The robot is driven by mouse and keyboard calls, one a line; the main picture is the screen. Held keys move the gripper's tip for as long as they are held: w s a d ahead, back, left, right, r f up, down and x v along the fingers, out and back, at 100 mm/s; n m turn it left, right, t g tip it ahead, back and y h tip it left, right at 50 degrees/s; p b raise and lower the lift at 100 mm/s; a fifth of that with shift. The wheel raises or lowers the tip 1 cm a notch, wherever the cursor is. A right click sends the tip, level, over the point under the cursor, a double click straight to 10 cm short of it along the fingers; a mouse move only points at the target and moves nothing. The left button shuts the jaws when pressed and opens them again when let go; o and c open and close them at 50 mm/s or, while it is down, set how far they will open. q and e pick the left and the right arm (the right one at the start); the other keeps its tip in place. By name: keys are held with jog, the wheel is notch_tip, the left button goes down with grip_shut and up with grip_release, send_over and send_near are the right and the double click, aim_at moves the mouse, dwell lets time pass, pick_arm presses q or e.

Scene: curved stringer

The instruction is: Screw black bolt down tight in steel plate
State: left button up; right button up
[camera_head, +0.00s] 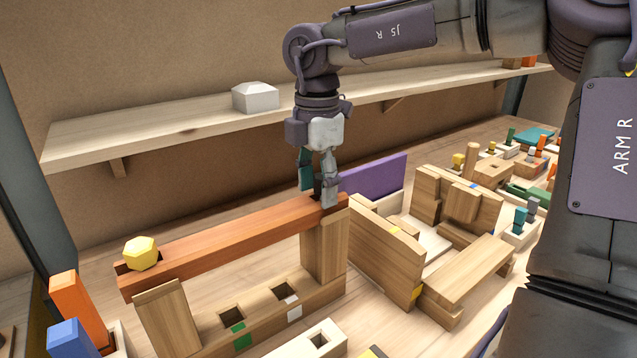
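My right gripper (319,187) points straight down at the right end of a reddish-orange beam (225,238). Its fingertips are at the beam's top face. A small dark piece shows between the fingers; it may be the black bolt, but the fingers hide most of it. I cannot tell whether the fingers press on it. No steel plate can be made out clearly. A yellow faceted knob (140,253) sits on the beam's left end. My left gripper is not in view.
Wooden posts (168,318) hold up the beam above a slotted wooden base (262,318). Wooden blocks (385,250) and a purple panel (372,184) stand close to the gripper's right. A shelf (150,135) with a white block (255,96) runs behind. Orange and blue blocks stand at front left.

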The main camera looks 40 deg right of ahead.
jog(key=shift+w, duration=0.1)
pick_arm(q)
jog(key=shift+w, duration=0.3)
pick_arm(e)
jog(key=shift+r, duration=0.15)
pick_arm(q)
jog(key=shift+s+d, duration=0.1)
pick_arm(e)
jog(key=shift+r, duration=3.9)
